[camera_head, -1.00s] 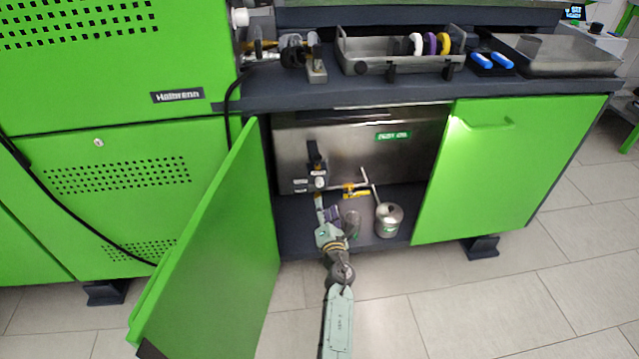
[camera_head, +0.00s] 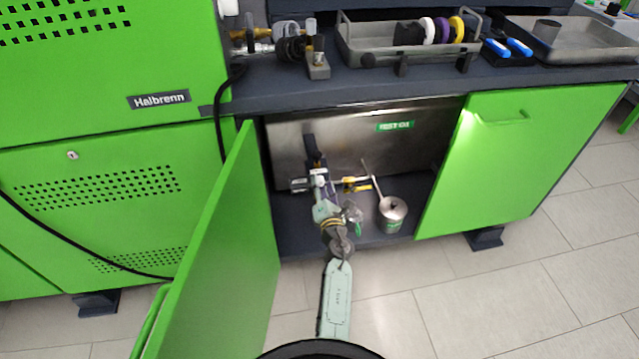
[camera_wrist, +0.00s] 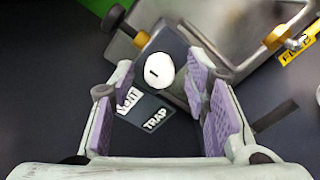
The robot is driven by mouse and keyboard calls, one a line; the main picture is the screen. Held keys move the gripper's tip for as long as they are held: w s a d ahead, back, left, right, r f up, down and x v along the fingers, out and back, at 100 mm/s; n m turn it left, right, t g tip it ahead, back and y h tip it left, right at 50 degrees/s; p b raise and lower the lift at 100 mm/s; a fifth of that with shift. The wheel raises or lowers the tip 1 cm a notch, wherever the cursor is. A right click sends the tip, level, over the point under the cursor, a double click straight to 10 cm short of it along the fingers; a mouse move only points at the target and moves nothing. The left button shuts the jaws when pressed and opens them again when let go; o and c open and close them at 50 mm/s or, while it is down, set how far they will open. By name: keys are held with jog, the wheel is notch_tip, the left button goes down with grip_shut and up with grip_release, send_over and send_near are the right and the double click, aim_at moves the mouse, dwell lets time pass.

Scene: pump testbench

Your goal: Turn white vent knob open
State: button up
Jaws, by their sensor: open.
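The white vent knob (camera_wrist: 159,70) is a round white cap with a short dark mark, on a dark block in the wrist view. It also shows small in the head view (camera_head: 320,180), inside the open cabinet. Dark labels reading VENT (camera_wrist: 128,101) and TRAP (camera_wrist: 156,119) lie below it in the wrist view. My gripper (camera_wrist: 160,88) is open, with purple-padded fingers to the left and right of the knob. The knob lies between the fingertips or just beyond them; I cannot tell the depth. No finger visibly touches it. In the head view my arm partly hides the area below the knob.
The open green door (camera_head: 215,250) stands left of my arm; the right door (camera_head: 520,165) is beside the opening. A metal can (camera_head: 392,214) stands right of my gripper. A yellow-tagged valve (camera_head: 355,185) and pipe are close to the knob. A steel tank (camera_head: 350,140) is behind.

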jog(key=shift+c, duration=0.3)
grip_shut()
